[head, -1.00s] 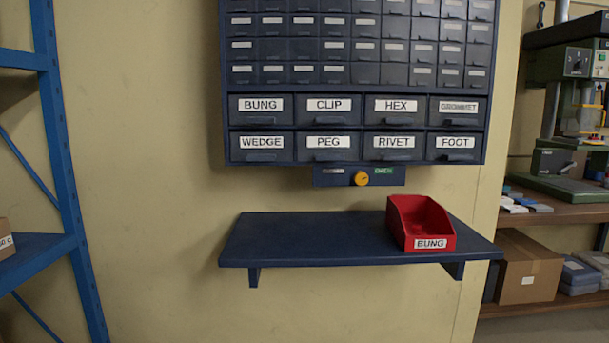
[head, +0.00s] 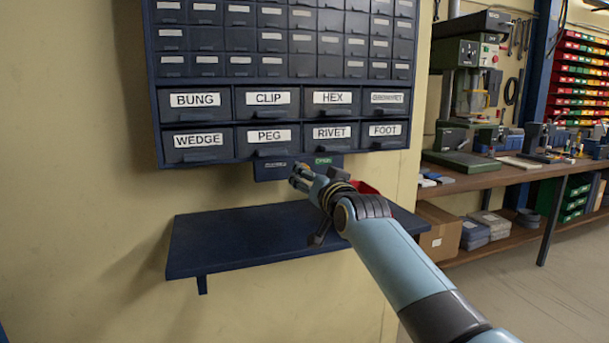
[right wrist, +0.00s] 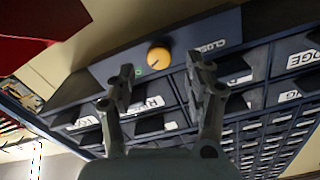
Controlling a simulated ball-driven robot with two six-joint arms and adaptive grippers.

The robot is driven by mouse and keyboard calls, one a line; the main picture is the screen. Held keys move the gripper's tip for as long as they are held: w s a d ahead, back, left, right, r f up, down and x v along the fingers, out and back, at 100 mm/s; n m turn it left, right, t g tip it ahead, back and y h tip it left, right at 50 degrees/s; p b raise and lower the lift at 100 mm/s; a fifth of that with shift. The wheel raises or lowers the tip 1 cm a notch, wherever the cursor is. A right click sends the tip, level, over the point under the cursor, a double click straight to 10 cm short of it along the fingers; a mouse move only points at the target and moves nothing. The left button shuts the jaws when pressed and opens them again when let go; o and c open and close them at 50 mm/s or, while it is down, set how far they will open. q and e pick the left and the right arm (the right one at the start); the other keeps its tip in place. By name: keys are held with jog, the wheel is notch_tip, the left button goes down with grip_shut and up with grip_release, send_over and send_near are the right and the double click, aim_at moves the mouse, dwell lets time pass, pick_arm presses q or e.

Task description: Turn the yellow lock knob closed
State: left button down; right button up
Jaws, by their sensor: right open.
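The yellow lock knob (right wrist: 159,57) sits on the dark strip (right wrist: 185,55) under the drawer cabinet. In the right wrist view the green label (right wrist: 138,72) is on its left and the upside-down CLOSED label (right wrist: 212,45) on its right. I cannot tell for sure which way the knob points. My right gripper (right wrist: 160,66) is open, its fingers on either side of the knob in the picture, with nothing between them that I can see touched. My left gripper is not in view.
The drawer cabinet (head: 165,112) with labelled drawers is above. A blue shelf (head: 230,240) juts out below. The red bin (right wrist: 45,20) on it is mostly hidden by my arm in the head view. A workbench (head: 480,178) stands at the right.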

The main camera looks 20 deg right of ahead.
jog(key=w, duration=0.3)
jog(key=shift+w, duration=0.2)
grip_shut()
